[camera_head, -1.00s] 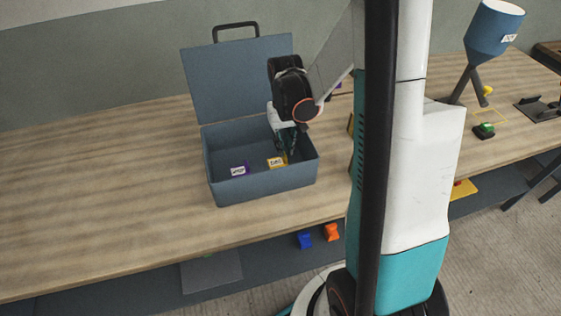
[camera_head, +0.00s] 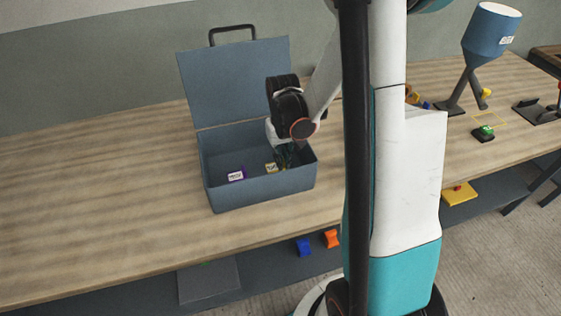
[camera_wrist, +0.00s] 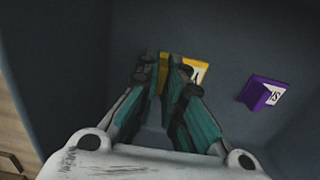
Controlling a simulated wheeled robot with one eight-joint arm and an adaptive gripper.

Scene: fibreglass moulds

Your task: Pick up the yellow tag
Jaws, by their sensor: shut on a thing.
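The yellow tag (camera_head: 271,168) is inside the open blue-grey box (camera_head: 262,188), with a white label on its face. In the wrist view the yellow tag (camera_wrist: 195,70) shows at and between the fingertips. My gripper (camera_head: 287,163) reaches down into the box near its right side. In the wrist view my gripper (camera_wrist: 163,72) has its teal fingers closed on the yellow tag. The fingers hide part of the tag. I cannot tell whether the tag touches the box floor.
A purple tag (camera_head: 236,174) with a white label lies in the box, apart from the gripper; it also shows in the wrist view (camera_wrist: 263,93). The box walls stand around my gripper, and the raised lid (camera_head: 238,80) is behind. The wooden table (camera_head: 100,200) is clear at left.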

